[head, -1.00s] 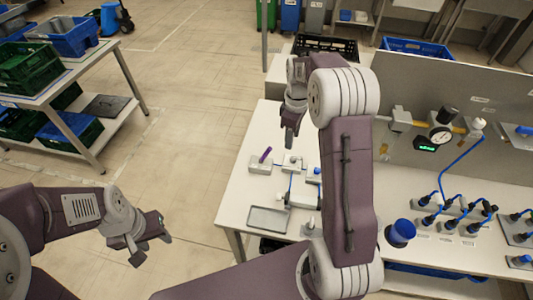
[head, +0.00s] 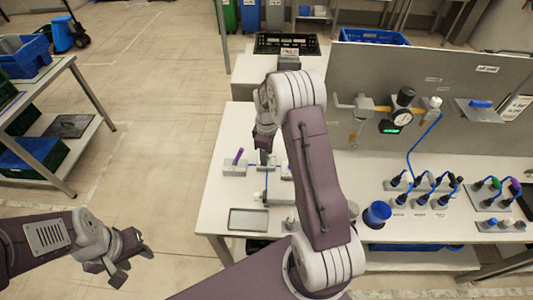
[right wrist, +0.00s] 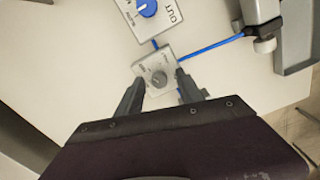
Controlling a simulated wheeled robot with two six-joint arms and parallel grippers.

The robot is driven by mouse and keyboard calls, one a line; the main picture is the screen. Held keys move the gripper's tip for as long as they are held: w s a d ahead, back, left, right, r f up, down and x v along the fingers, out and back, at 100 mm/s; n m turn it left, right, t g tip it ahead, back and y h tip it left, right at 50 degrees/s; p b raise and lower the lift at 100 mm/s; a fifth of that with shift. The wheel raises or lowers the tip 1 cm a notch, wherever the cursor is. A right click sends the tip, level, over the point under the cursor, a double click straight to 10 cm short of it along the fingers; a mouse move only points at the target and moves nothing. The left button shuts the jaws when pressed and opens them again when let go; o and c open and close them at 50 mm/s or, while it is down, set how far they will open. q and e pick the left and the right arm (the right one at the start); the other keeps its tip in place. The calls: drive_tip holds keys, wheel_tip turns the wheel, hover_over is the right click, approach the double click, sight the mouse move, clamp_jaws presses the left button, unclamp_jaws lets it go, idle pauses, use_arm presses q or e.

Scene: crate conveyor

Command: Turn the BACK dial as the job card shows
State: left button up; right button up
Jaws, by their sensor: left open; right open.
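In the right wrist view a small light plate with a grey dial (right wrist: 158,78) lies just beyond the tips of my right gripper (right wrist: 160,92). The two fingers are apart, one on each side of the plate's near part. I cannot tell whether they touch it. In the head view my right gripper (head: 264,158) hangs over the left part of the white bench (head: 218,205), hiding some of the small fittings there. I cannot tell if this dial is labelled BACK. No job card is readable. My left gripper (head: 118,268) is open and empty, off the bench at lower left.
A blue knob marked OUT (right wrist: 147,8) and blue tubing are near the dial. A purple-handled fitting (head: 236,166) and a grey tray (head: 249,219) stand on the bench. A gauge (head: 402,117) is on the grey panel. A blue cup (head: 377,213) stands right of my arm.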

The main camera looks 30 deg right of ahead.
clamp_jaws()
drive_tip(key=shift+r+m+p, duration=0.1)
drive_tip(key=shift+m+p, duration=0.45)
drive_tip(key=shift+m, duration=0.65)
drive_tip(key=m, duration=0.2)
drive_tip(key=shift+m+p, duration=0.3)
drive_tip(key=shift+p, duration=0.1)
drive_tip(key=m, duration=0.3)
drive_tip(key=shift+w+p, duration=0.1)
drive_tip(key=shift+p, duration=0.3)
drive_tip(key=shift+m, duration=1.8)
drive_tip(key=shift+p, duration=0.3)
